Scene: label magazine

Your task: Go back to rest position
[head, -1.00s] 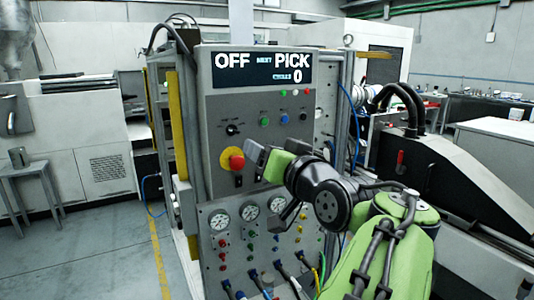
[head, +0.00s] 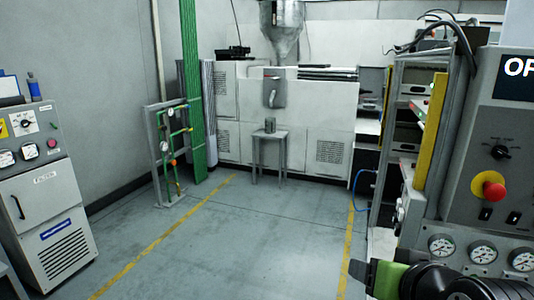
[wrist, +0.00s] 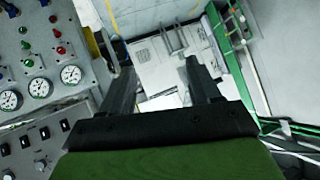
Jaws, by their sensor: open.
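My gripper (wrist: 160,95) shows in the wrist view with its two dark fingers spread apart and nothing between them. In the head view only part of my green and black arm shows at the bottom right, in front of the control panel (head: 468,185); the fingers are hard to make out there. The panel carries a red emergency button on a yellow base (head: 488,190) and several gauges. The panel's gauges (wrist: 70,75) also show at the left of the wrist view.
Open grey floor (head: 240,245) with yellow lines lies left of the panel. A small grey stool (head: 270,145) stands before a white machine (head: 310,110) at the back. A grey cabinet (head: 45,200) stands at the far left, and a green pipe frame (head: 172,150) behind it.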

